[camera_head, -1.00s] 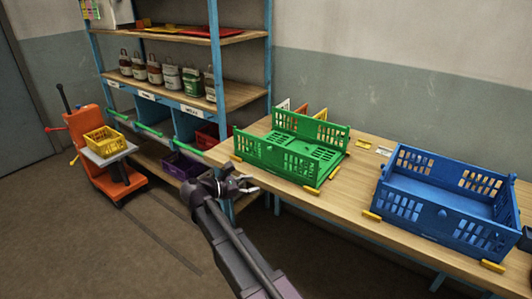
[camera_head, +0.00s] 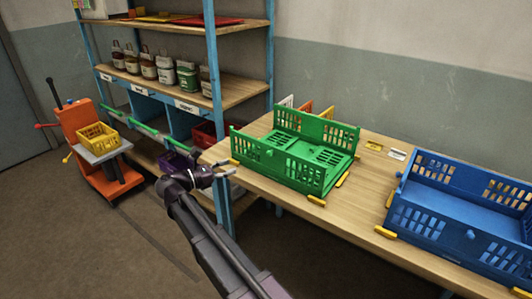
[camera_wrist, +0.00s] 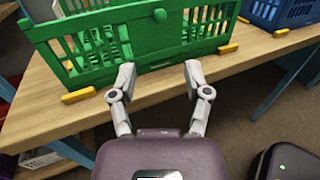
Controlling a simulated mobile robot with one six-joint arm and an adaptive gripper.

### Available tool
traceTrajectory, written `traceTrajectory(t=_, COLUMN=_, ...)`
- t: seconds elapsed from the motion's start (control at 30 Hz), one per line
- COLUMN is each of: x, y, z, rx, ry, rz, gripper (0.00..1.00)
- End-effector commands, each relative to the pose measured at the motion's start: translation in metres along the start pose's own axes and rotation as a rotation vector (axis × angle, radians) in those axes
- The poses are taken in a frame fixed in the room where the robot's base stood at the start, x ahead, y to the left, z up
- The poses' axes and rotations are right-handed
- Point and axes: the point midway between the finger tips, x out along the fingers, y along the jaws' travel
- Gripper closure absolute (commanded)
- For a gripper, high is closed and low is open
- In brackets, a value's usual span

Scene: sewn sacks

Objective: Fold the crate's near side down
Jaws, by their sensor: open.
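The green crate (camera_head: 262,161) stands on the wooden bench. Its long near and far sides are upright, and its short ends look folded down. In the wrist view its near side (camera_wrist: 110,42) fills the top, with a round green knob (camera_wrist: 160,15) at upper middle. My gripper (camera_head: 230,172) is left of the crate and in front of the bench edge in the head view. In the wrist view its two grey fingers (camera_wrist: 160,72) are spread apart and empty, pointing at the near side. The fingertips look close to it; I cannot tell whether they touch.
A blue crate (camera_head: 445,222) stands right on the bench (camera_head: 345,225). Yellow blocks (camera_head: 316,201) sit at the green crate's corners. A shelf rack (camera_head: 243,93) with bottles stands behind left. An orange cart (camera_head: 82,165) carries a yellow crate (camera_head: 97,136). Floor in front is open.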

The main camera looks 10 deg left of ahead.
Motion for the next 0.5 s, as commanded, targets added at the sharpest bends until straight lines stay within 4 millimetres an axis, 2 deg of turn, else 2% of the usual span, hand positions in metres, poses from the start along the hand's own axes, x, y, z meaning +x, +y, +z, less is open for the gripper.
traceTrajectory(t=0.33, x=0.001, y=-0.0001, z=0.0, rx=0.0, ry=0.001, rz=-0.001, gripper=0.37)
traceTrajectory(t=0.5, x=0.0076, y=-0.0004, z=-0.0001, rx=0.0, ry=0.001, rz=-0.002, gripper=0.37)
